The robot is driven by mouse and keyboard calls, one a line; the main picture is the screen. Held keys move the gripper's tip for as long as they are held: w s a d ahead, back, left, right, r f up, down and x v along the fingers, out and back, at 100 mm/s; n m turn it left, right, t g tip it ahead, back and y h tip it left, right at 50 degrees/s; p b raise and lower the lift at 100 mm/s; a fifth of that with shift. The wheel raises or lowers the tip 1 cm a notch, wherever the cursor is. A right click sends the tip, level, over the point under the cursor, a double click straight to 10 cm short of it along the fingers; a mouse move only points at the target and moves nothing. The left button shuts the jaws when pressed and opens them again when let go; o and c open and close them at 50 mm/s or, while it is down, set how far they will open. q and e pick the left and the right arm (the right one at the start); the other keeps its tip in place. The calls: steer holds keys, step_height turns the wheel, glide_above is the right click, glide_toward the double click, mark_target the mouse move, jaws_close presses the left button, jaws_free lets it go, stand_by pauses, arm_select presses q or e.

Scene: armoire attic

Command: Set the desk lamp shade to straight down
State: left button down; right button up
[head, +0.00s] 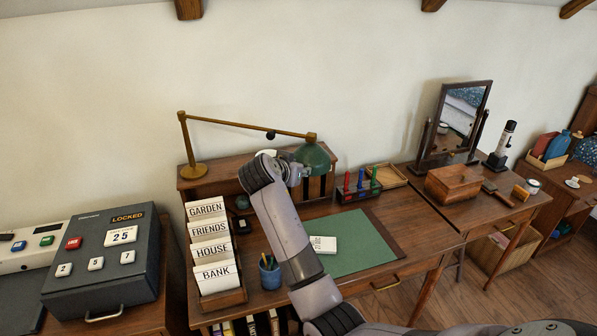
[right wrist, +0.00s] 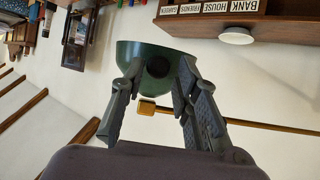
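The desk lamp has a brass arm (head: 250,128) on a round base (head: 194,170) and a dark green domed shade (head: 318,158) at its right end. My right gripper (head: 302,172) is at the shade, partly hidden by my wrist. The right wrist view is upside down. There the shade (right wrist: 152,62) has its rim toward the picture's top, so its opening faces roughly down. The fingers of the right gripper (right wrist: 160,80) are apart, one over each side of the shade; firm contact cannot be told. A brass joint (right wrist: 147,107) shows below. My left gripper is out of view.
The wooden desk has a green mat (head: 360,245) with a white block (head: 323,244). A labelled card rack (head: 222,297) and blue pen cup (head: 270,275) stand left of my arm. Coloured items in a small holder (head: 358,190) stand right of the shade. The wall behind is clear.

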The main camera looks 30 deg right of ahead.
steer(key=shift+o, duration=0.8)
steer(key=shift+f, duration=0.1)
steer(key=shift+o, duration=0.2)
steer(key=shift+f, duration=0.15)
steer(key=shift+d, duration=0.1)
steer(key=v, duration=1.2)
